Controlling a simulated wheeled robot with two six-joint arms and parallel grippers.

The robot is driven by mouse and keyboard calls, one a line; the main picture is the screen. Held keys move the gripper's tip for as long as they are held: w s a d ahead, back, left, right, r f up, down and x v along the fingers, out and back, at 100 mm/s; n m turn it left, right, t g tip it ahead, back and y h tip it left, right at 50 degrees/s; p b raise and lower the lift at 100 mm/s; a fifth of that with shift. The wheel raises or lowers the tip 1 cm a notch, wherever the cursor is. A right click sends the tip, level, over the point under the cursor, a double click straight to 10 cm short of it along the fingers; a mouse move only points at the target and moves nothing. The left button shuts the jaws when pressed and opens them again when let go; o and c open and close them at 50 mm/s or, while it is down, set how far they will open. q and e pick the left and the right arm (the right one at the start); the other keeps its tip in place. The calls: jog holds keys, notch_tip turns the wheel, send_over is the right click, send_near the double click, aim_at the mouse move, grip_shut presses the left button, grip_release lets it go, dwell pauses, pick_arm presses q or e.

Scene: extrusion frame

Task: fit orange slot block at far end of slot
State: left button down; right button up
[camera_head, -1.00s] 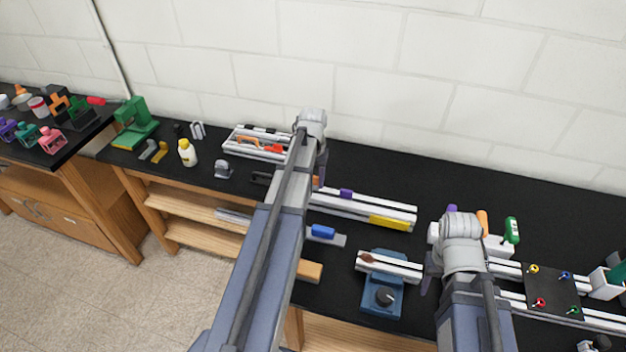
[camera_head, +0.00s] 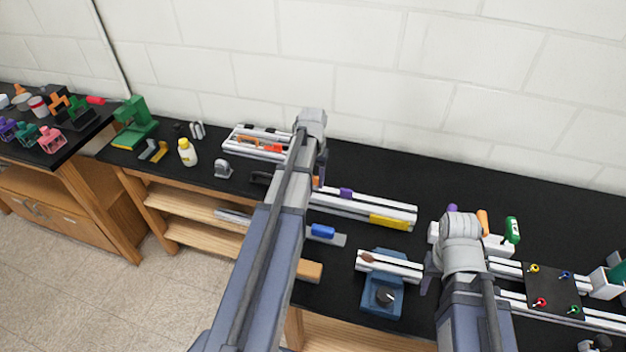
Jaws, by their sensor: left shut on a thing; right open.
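The white slotted extrusion (camera_head: 405,211) lies on the black bench in the middle, with a purple block (camera_head: 346,193) and a yellow block (camera_head: 390,223) on it. My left gripper (camera_head: 319,174) is at the left end of this extrusion, largely hidden behind my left arm's wrist. It is shut on a small orange piece (camera_head: 316,181), apparently the orange slot block; only a sliver shows. I cannot tell whether it sits in the slot. My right gripper (camera_head: 427,284) is open beside the blue fixture, partly hidden by its own wrist.
A blue fixture (camera_head: 382,297) with a short white rail stands at the front. A blue block on a grey bar (camera_head: 323,231) lies left of it. A dark plate with coloured knobs (camera_head: 553,290) is on rails at right. Black bench behind the extrusion is clear.

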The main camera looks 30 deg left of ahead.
aim_at(313, 177)
pick_arm(q)
jog(key=shift+f+b, duration=1.1)
jog(key=shift+f, duration=0.05)
pick_arm(e)
jog(key=shift+f, duration=1.2)
pick_arm(q)
jog(key=shift+c, duration=1.3)
grip_release()
jog(key=shift+r, duration=0.15)
pick_arm(e)
jog(key=shift+r, duration=0.2)
pick_arm(q)
notch_tip(313, 177, up, 8)
jog(key=p, duration=0.8)
jog(key=shift+f, duration=0.2)
pick_arm(e)
notch_tip(313, 177, up, 8)
jog(key=shift+f, duration=0.25)
pick_arm(q)
jog(key=shift+f, duration=0.1)
